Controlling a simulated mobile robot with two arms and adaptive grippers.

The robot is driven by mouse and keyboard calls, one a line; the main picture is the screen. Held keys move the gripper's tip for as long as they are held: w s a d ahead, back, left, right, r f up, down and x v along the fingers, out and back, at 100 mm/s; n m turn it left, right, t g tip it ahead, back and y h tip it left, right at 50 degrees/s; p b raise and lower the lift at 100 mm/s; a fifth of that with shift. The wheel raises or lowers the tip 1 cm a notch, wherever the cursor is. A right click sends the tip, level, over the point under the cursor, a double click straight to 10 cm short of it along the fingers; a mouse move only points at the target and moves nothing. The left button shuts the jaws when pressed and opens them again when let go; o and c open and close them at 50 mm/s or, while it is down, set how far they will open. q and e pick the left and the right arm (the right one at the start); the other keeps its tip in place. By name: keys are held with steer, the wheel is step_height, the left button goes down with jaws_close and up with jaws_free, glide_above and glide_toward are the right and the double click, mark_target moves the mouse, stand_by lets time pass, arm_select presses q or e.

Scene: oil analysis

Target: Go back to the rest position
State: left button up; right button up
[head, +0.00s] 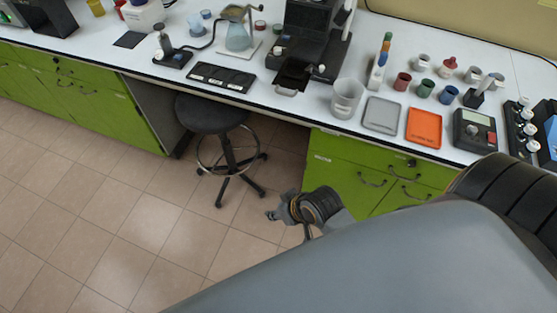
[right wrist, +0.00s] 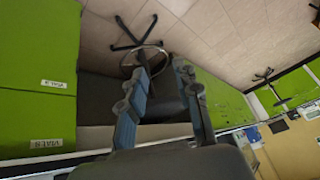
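My right gripper (head: 273,213) hangs in the air in front of the bench, over the tiled floor and beside the green drawers. In the right wrist view its two fingers stand apart with a gap between them, so the right gripper (right wrist: 161,76) is open, with nothing held between the fingers. A large grey link of my own arm covers the lower right of the head view. My left gripper is not in view.
The white bench (head: 340,118) with green cabinets (head: 350,165) runs across the back, carrying a beaker (head: 347,97), a grey tray (head: 382,115), an orange tray (head: 424,127) and small jars. A black stool (head: 210,115) stands left of the gripper. The floor at left is clear.

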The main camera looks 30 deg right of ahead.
stand_by(0.4)
steer(key=s+d+f+g+h+b, duration=0.15)
steer(key=s+f, duration=0.25)
steer(key=f, duration=0.8)
steer(key=s+d+f+g, duration=0.15)
steer(key=s+f, duration=0.35)
steer(key=f, duration=0.8)
steer(key=s+d+f, duration=0.2)
steer(key=s+f, duration=0.4)
steer(key=s, duration=0.2)
steer(key=s+d+f+g+b, duration=0.1)
steer(key=s+d+f, duration=0.1)
steer(key=s+f, duration=0.4)
steer(key=s+h, duration=0.1)
steer(key=s, duration=0.2)
steer(key=shift+n+b, duration=0.3)
steer(key=shift+n, duration=0.1)
steer(key=shift+d, duration=0.1)
